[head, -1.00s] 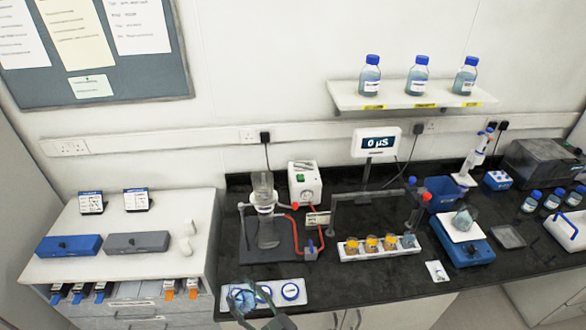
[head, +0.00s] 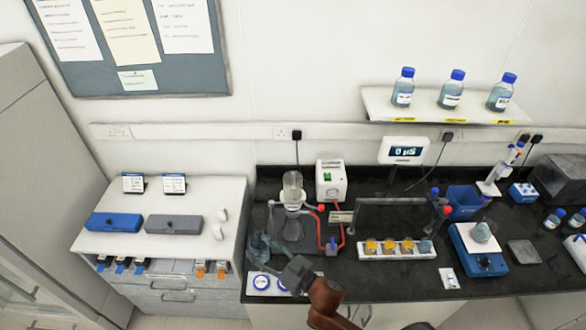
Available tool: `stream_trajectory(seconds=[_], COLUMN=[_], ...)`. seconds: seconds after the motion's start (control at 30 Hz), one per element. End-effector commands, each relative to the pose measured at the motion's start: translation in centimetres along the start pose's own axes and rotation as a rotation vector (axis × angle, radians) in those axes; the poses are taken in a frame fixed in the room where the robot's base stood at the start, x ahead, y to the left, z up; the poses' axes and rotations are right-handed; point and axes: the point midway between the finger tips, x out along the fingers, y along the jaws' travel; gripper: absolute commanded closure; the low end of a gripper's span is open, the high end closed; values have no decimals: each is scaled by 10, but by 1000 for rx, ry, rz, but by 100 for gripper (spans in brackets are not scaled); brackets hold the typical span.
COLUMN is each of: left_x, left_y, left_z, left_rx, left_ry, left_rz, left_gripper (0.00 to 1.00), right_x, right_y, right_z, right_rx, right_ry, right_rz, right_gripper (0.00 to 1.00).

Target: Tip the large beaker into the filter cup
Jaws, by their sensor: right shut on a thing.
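The large beaker (head: 259,246) is a clear vessel with a bluish tint, held above the front left of the black bench. My right gripper (head: 284,262) is shut on it, with the arm coming in from the bottom. The beaker looks raised off the white ringed tray; its exact tilt is hard to tell. The clear filter cup (head: 292,182) sits upright on top of a glass flask (head: 294,202), behind and to the right of the beaker. The beaker and the cup are apart. My left gripper is not in view.
The white tray with blue rings (head: 262,282) lies below the beaker. A white pump box (head: 331,181) with red tubing (head: 321,232) stands right of the flask. A rack of small amber cups (head: 397,250) and a blue balance (head: 478,250) are further right.

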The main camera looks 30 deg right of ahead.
Motion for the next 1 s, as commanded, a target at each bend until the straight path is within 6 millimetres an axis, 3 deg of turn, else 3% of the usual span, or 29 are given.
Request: stream_trajectory(seconds=[0.03,0.2,0.5,0.7,1.0], left_x=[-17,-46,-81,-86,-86], left_y=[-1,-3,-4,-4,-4], left_z=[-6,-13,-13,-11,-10], left_rx=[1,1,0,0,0], left_ry=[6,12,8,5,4], left_rz=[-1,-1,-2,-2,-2], left_gripper=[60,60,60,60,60], right_x=[7,27,52,57,57], right_y=[8,36,87,100,101], right_z=[-18,-47,-95,-104,-105], right_rx=[-8,-8,-5,-1,1], right_ry=[1,1,1,0,1], right_rz=[-21,-71,-108,-111,-110], right_gripper=[81,81,81,81,81])
